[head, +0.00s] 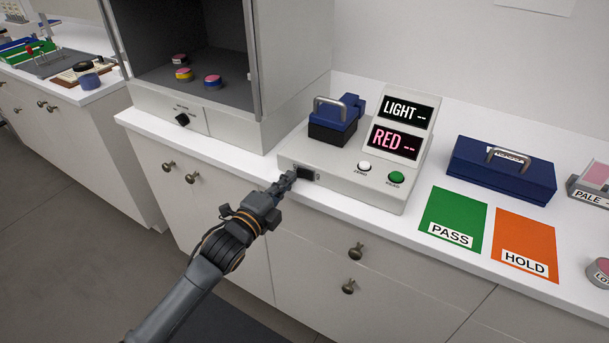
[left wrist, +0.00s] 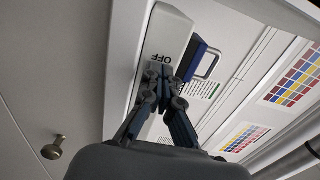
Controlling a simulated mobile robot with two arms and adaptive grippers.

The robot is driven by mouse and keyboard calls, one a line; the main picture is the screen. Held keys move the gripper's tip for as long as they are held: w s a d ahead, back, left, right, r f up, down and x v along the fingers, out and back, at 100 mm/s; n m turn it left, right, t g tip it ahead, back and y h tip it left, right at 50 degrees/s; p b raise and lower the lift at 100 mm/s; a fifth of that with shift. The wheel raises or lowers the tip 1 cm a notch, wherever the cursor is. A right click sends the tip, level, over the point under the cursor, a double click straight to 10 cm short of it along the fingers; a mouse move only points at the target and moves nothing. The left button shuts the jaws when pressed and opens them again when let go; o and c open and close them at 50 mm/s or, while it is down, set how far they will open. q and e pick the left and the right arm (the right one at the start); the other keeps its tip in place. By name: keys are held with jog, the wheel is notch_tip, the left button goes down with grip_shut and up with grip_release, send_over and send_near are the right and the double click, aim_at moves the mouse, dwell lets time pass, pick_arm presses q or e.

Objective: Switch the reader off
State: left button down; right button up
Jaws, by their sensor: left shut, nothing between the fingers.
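The reader (head: 345,175) is a pale box on the counter, with a blue-lidded chamber (head: 335,120) and lit displays (head: 395,142) that show "LIGHT --" and "RED --". A small dark switch (head: 306,173) is on its front face. My left gripper (head: 289,178) is shut and empty, with its tips at the front face just left of the switch. In the left wrist view the closed fingertips (left wrist: 163,76) are right by the "OFF" marking on the reader (left wrist: 168,32). I cannot tell whether they touch; the fingers hide part of the front. My right gripper is not in view.
A white button (head: 364,166) and a green button (head: 396,177) are on the reader's top. Green PASS (head: 453,215) and orange HOLD (head: 524,240) mats lie to its right, before a blue case (head: 500,175). An open cabinet (head: 195,60) stands to its left.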

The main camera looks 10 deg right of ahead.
pick_arm(q)
jog(key=shift+w+d, duration=0.15)
jog(key=shift+w, duration=0.05)
jog(key=shift+w+d, duration=0.2)
jog(key=shift+w, duration=0.1)
jog(key=shift+s, duration=0.1)
jog(key=p+v, duration=0.2)
jog(key=v, duration=1.4)
